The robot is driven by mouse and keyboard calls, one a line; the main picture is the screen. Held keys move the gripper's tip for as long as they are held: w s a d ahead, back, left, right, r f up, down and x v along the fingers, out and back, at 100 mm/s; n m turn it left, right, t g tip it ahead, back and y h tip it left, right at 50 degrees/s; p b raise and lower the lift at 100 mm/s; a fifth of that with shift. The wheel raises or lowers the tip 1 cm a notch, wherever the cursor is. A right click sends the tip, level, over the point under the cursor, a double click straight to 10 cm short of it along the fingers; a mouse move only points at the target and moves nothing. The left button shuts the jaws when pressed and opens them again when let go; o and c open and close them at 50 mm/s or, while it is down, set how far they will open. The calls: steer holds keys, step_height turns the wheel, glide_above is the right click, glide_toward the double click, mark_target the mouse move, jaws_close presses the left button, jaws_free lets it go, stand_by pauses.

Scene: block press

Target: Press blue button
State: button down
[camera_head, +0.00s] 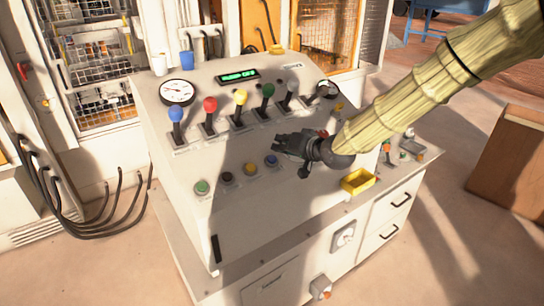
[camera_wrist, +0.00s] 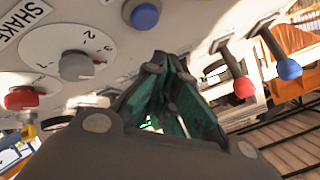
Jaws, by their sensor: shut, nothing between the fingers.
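The blue button (camera_head: 271,160) is the rightmost of a row of round buttons on the sloping front of a white console (camera_head: 225,225). A blue round button (camera_wrist: 145,16) also shows at the top of the wrist view, above and left of my fingertips. My gripper (camera_head: 278,143) is over the console panel, close to the blue button and a little beyond it in the head view. In the wrist view my gripper (camera_wrist: 172,62) has its green-lined fingers drawn together at the tips, with nothing between them. The button appears clear of the fingers.
A row of levers, including blue (camera_head: 176,114), red (camera_head: 210,104) and yellow (camera_head: 240,97), stands behind the buttons. Green (camera_head: 202,187), black and yellow buttons lie left. A yellow tray (camera_head: 357,181) is at right. A dial (camera_wrist: 78,66) and red button (camera_wrist: 21,98) show in the wrist view.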

steer(key=r, duration=0.1)
steer(key=s+r+p, duration=0.1)
steer(key=d+r, duration=0.1)
steer(key=shift+s+r+p, duration=0.2)
steer(key=shift+r+p, duration=0.05)
steer(key=shift+p, duration=0.05)
stand_by(0.5)
